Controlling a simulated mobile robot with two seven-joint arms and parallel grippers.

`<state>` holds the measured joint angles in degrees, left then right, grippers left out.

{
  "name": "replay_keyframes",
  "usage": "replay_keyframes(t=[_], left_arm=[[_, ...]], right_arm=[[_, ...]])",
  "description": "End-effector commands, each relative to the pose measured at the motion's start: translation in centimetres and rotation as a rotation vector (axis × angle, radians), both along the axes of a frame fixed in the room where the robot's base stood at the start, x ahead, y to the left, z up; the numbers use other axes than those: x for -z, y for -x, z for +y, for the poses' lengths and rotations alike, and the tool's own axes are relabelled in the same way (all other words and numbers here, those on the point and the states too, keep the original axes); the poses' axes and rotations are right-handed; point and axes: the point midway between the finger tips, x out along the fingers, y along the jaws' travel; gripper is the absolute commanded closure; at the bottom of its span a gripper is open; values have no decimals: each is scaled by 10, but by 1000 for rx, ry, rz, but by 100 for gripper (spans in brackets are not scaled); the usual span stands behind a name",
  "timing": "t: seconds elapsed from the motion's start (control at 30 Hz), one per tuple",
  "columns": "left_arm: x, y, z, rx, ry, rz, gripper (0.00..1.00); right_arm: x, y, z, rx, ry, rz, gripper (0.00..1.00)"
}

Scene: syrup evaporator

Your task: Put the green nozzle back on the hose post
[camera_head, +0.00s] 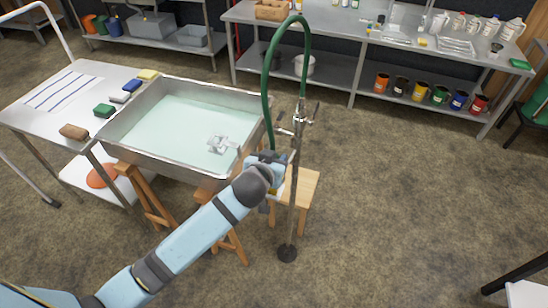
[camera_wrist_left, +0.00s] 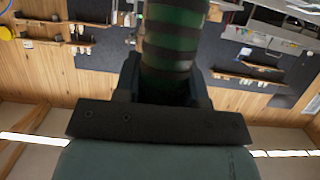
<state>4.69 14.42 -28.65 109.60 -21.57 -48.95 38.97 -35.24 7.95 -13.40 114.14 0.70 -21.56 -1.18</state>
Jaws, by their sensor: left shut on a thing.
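That gripper is just left of the post, below the fittings. In the left wrist view, the green nozzle (camera_wrist_left: 172,45), banded in black, stands between the fingers, and the gripper is shut on it. In the head view my gripper mostly hides the nozzle. My right gripper is not in view.
A steel basin (camera_head: 160,165) of pale liquid stands left of the post on wooden trestles. A small wooden stool (camera_head: 305,185) is close behind the post. A side table (camera_head: 50,110) with brushes and sponges is at left. Shelves (camera_head: 400,60) line the back.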

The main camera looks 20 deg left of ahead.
Motion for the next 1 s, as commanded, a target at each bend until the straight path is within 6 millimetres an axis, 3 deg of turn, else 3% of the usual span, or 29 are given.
replay_keyframes(t=[1.0], left_arm=[[15, 0, 0, 0, 1, -1, 100]], right_arm=[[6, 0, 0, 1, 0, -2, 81]])
